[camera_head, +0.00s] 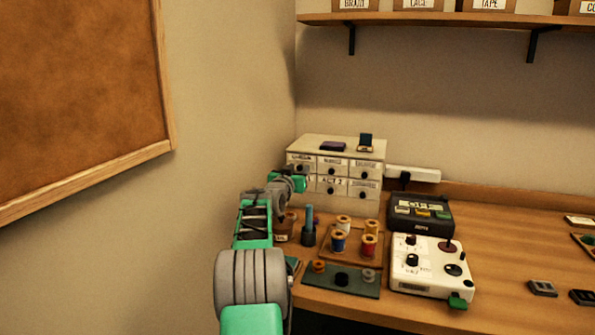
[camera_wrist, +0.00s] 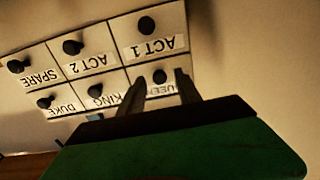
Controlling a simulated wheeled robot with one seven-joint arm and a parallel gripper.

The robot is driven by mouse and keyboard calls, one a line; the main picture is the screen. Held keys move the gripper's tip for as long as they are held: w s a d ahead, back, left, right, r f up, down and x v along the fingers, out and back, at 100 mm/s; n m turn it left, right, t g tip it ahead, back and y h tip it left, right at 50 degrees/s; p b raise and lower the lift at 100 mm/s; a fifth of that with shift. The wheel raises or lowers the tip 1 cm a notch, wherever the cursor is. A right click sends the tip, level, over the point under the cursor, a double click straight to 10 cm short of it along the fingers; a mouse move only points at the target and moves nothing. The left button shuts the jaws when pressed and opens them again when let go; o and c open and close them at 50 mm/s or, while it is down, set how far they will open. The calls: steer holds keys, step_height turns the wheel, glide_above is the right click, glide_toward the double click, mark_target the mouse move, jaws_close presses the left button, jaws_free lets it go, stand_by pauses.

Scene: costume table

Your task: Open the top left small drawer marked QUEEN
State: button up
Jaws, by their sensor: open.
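The white drawer cabinet (camera_head: 340,145) stands at the back left of the table, with two rows of three small drawers. The wrist view shows it upside down. The QUEEN drawer (camera_wrist: 186,87) has a dark round knob (camera_wrist: 160,75), and its label is partly covered by a finger. The drawer looks shut. My gripper (camera_wrist: 160,83) is open, its two fingers pointing at this drawer, one on each side of the knob in the picture. I cannot tell whether the tips reach around the knob. In the head view, my gripper (camera_head: 298,182) is at the cabinet's left front.
The KING drawer (camera_wrist: 104,92) and ACT 1 drawer (camera_wrist: 155,42) adjoin QUEEN. A wall is close on the left; a control box (camera_head: 432,267) is right.

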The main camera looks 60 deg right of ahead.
jaws_close()
stand_by(1.3)
